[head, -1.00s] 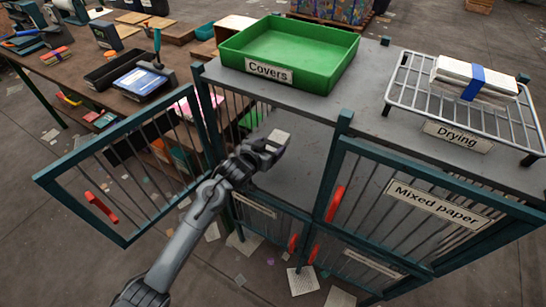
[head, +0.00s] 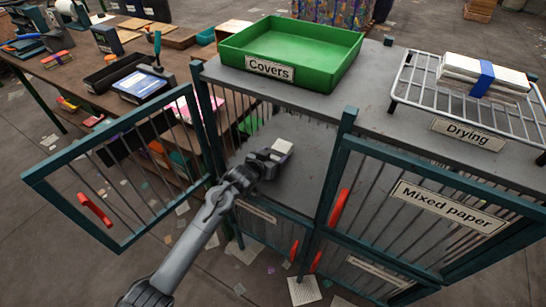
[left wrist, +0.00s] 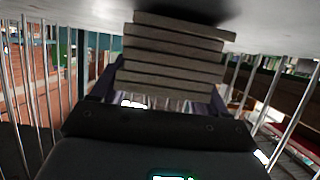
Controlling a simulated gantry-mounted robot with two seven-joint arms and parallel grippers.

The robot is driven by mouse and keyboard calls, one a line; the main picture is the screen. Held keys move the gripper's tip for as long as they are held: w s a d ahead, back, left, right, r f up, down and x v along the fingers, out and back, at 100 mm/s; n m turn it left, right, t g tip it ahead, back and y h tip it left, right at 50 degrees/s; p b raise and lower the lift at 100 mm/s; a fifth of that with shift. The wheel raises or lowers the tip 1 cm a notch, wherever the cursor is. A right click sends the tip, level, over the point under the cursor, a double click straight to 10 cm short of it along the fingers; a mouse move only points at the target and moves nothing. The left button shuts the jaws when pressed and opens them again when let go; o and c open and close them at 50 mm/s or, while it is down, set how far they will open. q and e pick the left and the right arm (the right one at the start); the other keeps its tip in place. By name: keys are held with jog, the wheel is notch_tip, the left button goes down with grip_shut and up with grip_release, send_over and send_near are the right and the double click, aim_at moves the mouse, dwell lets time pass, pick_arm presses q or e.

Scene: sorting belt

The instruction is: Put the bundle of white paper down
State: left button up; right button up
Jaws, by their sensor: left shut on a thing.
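My left gripper (head: 270,157) is inside the open compartment of the teal barred cage (head: 348,118). It is shut on a small bundle of white paper (head: 283,147), whose pale end shows beyond the fingers in the head view. In the left wrist view the bundle (left wrist: 175,58) is a stack of several greyish layers between the dark fingers (left wrist: 165,95). A grey surface lies right by its far end with a dark shadow there; I cannot tell if they touch. My right gripper is not in view.
The barred door (head: 120,180) stands open at left. A green "Covers" tray (head: 262,82) and a wire "Drying" rack (head: 420,95) holding a blue-banded white bundle (head: 485,75) are on top. The "Mixed paper" door (head: 425,210) is closed. Bars flank my gripper.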

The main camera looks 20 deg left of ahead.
pick_arm(q)
jog(key=shift+f, duration=0.15)
jog(key=o, duration=1.3)
jog(key=shift+f, duration=0.1)
jog(key=shift+c, duration=0.2)
